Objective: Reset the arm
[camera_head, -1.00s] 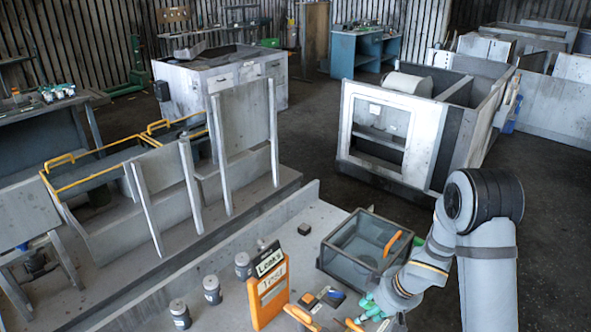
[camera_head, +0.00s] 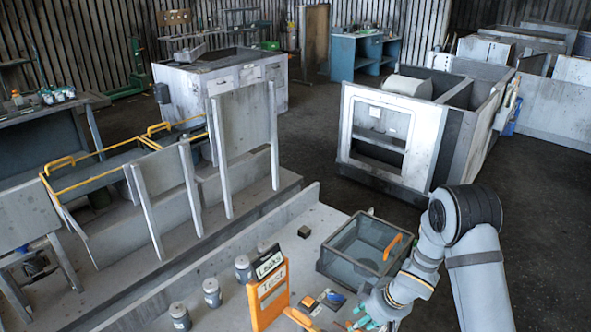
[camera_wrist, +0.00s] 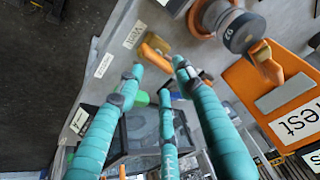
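My arm reaches down from the right over the workbench (camera_head: 230,290) in the head view. My gripper (camera_head: 364,321) is low at the bottom edge there, close to the bench, and partly cut off by the frame. In the wrist view, my gripper (camera_wrist: 158,76) shows three teal fingers with dark joints. Their tips are apart, with nothing visible held between them. The gripper is in front of a grey clear-walled box (camera_head: 340,262) with an orange handle.
An orange stand (camera_head: 268,298) with "Leaks" and "Test" labels stands left of my gripper. Several grey canisters (camera_head: 212,292) stand farther left. A small dark block (camera_head: 304,231) and small loose parts (camera_head: 331,298) lie on the bench. Beyond it is open dark floor (camera_head: 310,140).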

